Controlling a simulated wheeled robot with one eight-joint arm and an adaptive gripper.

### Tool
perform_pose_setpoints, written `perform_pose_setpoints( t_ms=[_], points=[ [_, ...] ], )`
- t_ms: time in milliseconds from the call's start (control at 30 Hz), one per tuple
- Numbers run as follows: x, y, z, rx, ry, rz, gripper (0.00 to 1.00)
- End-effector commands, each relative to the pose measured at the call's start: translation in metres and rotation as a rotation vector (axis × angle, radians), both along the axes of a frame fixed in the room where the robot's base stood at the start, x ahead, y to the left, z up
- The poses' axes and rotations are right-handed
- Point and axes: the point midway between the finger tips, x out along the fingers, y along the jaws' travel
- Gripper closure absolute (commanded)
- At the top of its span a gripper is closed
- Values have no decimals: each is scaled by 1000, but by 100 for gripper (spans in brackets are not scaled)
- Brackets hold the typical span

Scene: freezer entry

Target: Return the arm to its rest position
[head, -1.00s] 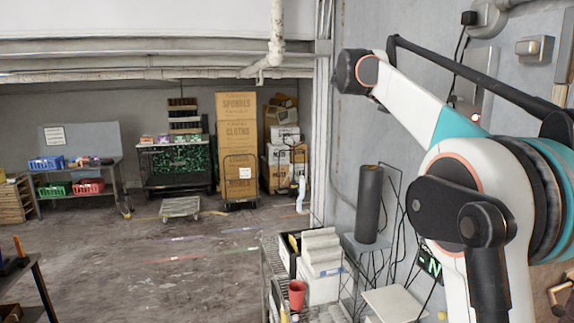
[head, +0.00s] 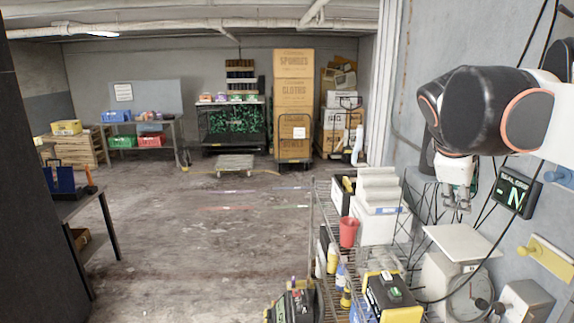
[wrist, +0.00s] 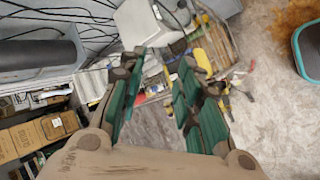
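My arm, with a black joint cover and an orange ring, reaches in from the right edge of the head view in front of the grey wall. My gripper (head: 456,200) hangs below the black joint, small and partly blurred against cables. In the wrist view my gripper (wrist: 163,64) has two green-padded fingers standing apart. Nothing is held between them; the cluttered rack and the floor show beyond.
A wire rack (head: 322,215) with a red cup (head: 348,232) and white boxes stands below and left of my gripper. A scale (head: 462,245) and a lit sign (head: 514,192) are close by at the wall. The floor (head: 200,250) at centre-left is open.

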Motion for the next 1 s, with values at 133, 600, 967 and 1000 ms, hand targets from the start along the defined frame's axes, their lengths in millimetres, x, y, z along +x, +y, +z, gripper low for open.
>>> perform_pose_setpoints(
  t_ms=[133,600,967,1000],
  points=[
    [-39,33,-95,183,-113,-103,68],
    [-146,124,-339,769,-350,-487,68],
    [-166,142,-382,900,-380,-586,68],
    [-166,141,-381,899,-380,-586,68]
  ],
)
